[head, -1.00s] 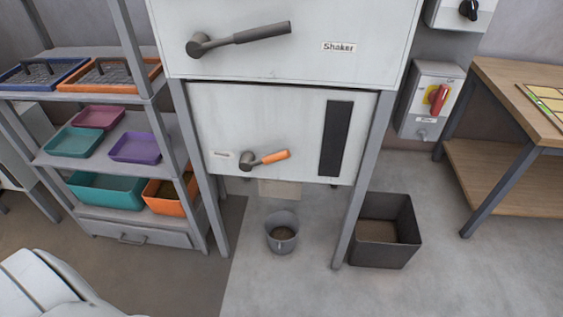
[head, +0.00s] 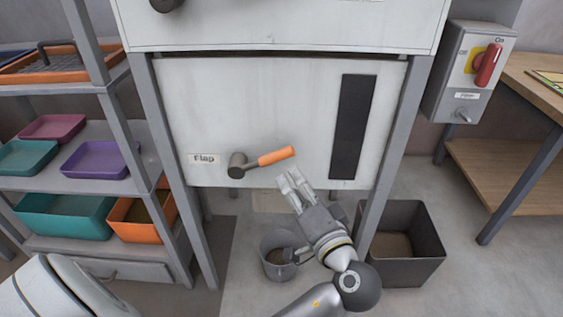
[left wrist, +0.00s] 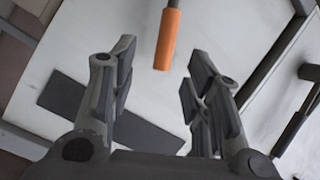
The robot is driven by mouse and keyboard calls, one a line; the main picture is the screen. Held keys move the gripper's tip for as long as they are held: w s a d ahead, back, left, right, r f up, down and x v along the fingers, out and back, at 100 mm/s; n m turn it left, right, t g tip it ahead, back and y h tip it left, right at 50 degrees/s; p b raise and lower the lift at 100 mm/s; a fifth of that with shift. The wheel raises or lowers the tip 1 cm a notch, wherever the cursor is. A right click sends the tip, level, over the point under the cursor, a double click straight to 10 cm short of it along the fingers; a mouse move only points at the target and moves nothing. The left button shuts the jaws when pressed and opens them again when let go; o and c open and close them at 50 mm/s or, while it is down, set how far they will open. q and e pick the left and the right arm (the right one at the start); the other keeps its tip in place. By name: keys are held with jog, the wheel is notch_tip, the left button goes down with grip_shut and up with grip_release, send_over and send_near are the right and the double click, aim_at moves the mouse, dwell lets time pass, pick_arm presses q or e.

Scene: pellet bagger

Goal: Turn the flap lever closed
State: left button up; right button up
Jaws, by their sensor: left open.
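The flap lever (head: 262,160) has a dark hub and an orange grip, and sits on the white machine panel beside the "Flap" label (head: 204,159). Its grip points right and slightly up. My left gripper (head: 291,181) is open just below the grip's right end, apart from it. In the left wrist view the orange grip (left wrist: 168,40) lies ahead of and between the two open fingers (left wrist: 155,85); its hub is out of frame there. My right gripper is not in view.
A grey bucket (head: 272,265) stands on the floor below the panel, partly behind my left gripper. A dark bin (head: 425,270) is to the right. A shelf with trays (head: 95,160) stands left; a switch box (head: 470,75) and wooden table (head: 500,170) are right.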

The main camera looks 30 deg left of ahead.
aim_at(279, 160)
pick_arm(q)
jog(key=x, duration=0.7)
jog(key=b+x, duration=0.1)
jog(key=x, duration=0.2)
jog(key=shift+s+a+r, duration=0.1)
jog(key=shift+a+r, duration=0.3)
jog(key=shift+a, duration=0.05)
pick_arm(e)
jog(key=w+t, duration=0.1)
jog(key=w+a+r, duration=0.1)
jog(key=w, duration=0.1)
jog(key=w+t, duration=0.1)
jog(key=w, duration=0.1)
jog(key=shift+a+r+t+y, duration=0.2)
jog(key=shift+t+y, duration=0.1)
pick_arm(q)
jog(key=shift+c, duration=0.4)
grip_shut()
